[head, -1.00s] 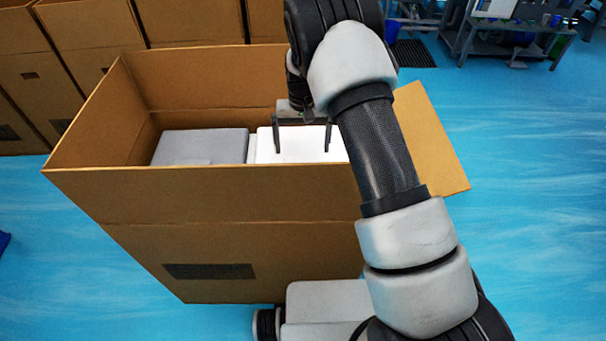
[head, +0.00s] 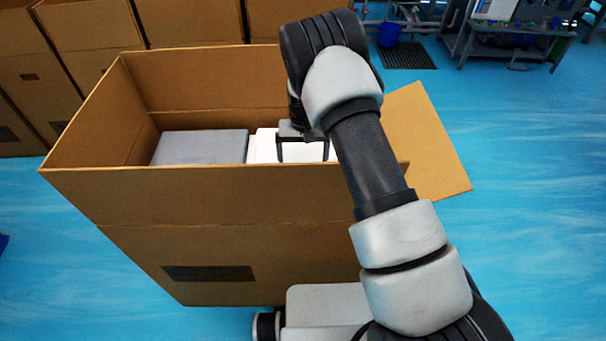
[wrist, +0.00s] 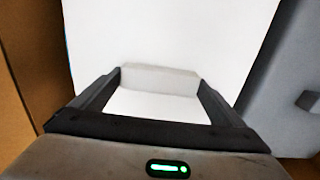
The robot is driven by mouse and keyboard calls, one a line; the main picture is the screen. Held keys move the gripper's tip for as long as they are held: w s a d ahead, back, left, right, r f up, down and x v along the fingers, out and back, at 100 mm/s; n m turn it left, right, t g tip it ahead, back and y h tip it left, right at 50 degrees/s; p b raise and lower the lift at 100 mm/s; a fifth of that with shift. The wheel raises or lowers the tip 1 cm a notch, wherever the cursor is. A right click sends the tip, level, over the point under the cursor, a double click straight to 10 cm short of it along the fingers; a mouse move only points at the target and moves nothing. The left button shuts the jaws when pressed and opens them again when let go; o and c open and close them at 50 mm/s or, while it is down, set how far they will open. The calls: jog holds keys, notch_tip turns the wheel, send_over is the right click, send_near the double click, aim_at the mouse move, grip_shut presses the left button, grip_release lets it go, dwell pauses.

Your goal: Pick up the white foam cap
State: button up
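The white foam cap (head: 265,146) lies inside the open cardboard box (head: 240,195), and its near part is hidden behind the box's front wall. In the wrist view the white cap (wrist: 165,35) fills the middle, with a pale raised block (wrist: 160,76) on it. My gripper (head: 303,160) is low over the cap, pointing down. Its two fingers (wrist: 160,83) are wide apart, one at each end of the raised block. I cannot tell whether they touch it.
A grey foam piece (head: 200,147) lies beside the cap in the box. The box walls rise around both, and an open flap (head: 425,145) sticks out at the right. More cardboard boxes (head: 85,40) stand behind. Blue floor (head: 530,200) is clear at the right.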

jog(key=c, duration=0.6)
notch_tip(320, 180, up, 10)
jog(key=shift+r+p, duration=0.1)
jog(key=shift+p, duration=0.55)
jog(key=shift+c, duration=0.2)
notch_tip(320, 180, up, 28)
jog(key=p, duration=1.7)
jog(key=shift+p, duration=0.4)
